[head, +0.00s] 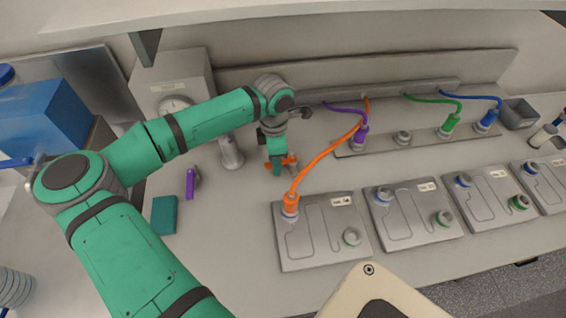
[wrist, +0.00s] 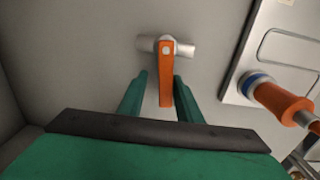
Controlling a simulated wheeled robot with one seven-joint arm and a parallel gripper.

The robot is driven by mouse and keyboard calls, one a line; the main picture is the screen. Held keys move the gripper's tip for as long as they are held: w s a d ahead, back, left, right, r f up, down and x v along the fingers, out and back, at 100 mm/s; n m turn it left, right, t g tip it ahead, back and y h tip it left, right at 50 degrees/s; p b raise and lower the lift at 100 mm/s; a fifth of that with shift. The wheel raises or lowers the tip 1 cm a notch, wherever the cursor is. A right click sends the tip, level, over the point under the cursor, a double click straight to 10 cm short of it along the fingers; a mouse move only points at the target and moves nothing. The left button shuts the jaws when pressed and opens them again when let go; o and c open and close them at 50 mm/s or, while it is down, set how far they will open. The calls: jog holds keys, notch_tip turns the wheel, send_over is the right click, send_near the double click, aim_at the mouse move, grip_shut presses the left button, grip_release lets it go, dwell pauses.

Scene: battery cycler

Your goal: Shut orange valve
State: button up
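The orange valve is a short silver pipe (wrist: 185,48) with an orange lever handle (wrist: 166,85), lying on the grey bench. In the wrist view the handle lies crosswise to the pipe and points toward my gripper. My gripper (wrist: 161,78) is open, with one green finger on each side of the handle. The right finger is very close to the handle; I cannot tell if it touches. The left finger has a clear gap. In the head view my gripper (head: 277,166) reaches down over the orange handle (head: 289,160) and partly hides the valve.
An orange cable (head: 325,153) runs to a plug on the nearest grey plate (head: 312,250), just right of the valve. A purple-handled valve (head: 190,183), a teal block (head: 164,214) and a grey cylinder (head: 231,153) stand left. Bare bench lies in front of the valve.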

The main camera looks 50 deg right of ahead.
jog(key=c, duration=0.3)
jog(key=shift+c, duration=0.2)
jog(key=shift+w+d, duration=0.15)
jog(key=shift+w, duration=0.05)
jog(key=shift+o, duration=1.2)
notch_tip(320, 180, up, 8)
jog(key=shift+w, duration=0.15)
jog(key=shift+d, duration=0.15)
dwell(0.3)
